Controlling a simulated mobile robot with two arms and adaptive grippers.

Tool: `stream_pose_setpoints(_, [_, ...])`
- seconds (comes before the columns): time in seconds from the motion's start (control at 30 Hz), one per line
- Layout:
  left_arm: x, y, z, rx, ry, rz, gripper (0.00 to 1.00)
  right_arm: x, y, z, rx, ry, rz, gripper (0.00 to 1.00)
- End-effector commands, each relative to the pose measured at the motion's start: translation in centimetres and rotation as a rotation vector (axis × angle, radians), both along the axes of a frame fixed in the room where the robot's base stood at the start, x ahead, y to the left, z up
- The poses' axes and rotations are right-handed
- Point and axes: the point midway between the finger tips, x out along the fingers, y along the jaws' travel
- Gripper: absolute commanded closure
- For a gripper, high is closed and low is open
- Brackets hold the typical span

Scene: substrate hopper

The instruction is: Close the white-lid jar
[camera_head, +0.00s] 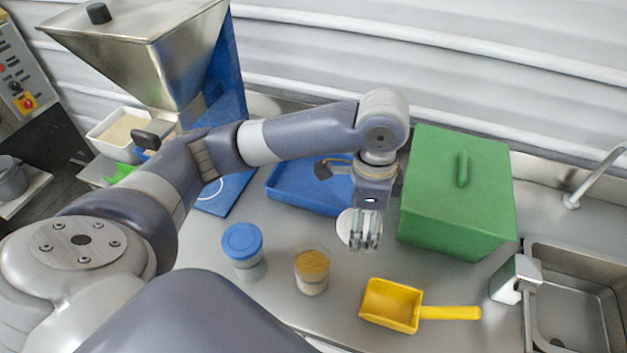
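The open jar (311,272) stands upright on the steel counter, with brown-yellow material visible at its top and no lid on it. A white round lid (344,227) shows right of and behind the jar, partly hidden by my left gripper (365,244). The gripper points down at the lid's right edge, and its fingers look close together. I cannot tell whether they touch the lid or are only in front of it. My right gripper is not in view.
A blue-lidded jar (243,250) stands left of the open jar. A yellow scoop (392,305) lies front right. A green box (457,195), blue tray (302,192) and steel hopper (160,60) are behind. A sink (578,300) is at right.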

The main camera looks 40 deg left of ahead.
Motion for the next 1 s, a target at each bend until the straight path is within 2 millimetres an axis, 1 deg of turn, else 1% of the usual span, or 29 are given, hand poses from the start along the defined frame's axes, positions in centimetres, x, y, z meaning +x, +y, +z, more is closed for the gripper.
stream_pose_setpoints(0.03, [-0.4, 0.4, -0.3, 0.0, -0.002, 0.097, 0.42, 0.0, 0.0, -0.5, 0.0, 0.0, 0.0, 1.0])
stream_pose_setpoints(0.3, [-2.8, 1.9, -0.5, -0.002, 0.006, 0.642, 0.42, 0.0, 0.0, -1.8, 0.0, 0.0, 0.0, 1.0])
stream_pose_setpoints(0.4, [-3.6, 2.4, -0.5, -0.002, 0.009, 0.81, 0.42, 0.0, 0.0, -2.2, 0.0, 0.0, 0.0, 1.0])
stream_pose_setpoints(0.5, [-4.2, 2.7, -0.6, 0.0, 0.012, 0.939, 0.42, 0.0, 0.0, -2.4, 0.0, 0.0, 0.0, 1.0])
stream_pose_setpoints(0.6, [-4.6, 2.9, -0.6, 0.001, 0.013, 1.025, 0.42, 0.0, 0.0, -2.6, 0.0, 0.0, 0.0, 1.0])
stream_pose_setpoints(0.7, [-4.8, 3.0, -0.5, 0.002, 0.014, 1.069, 0.42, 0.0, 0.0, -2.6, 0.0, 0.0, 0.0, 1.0])
stream_pose_setpoints(0.97, [-4.8, 3.0, -0.5, 0.002, 0.014, 1.081, 0.42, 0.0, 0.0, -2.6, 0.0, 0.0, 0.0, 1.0])
stream_pose_setpoints(1.0, [-4.8, 3.0, -0.5, 0.002, 0.014, 1.081, 0.42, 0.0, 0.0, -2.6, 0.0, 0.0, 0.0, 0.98])
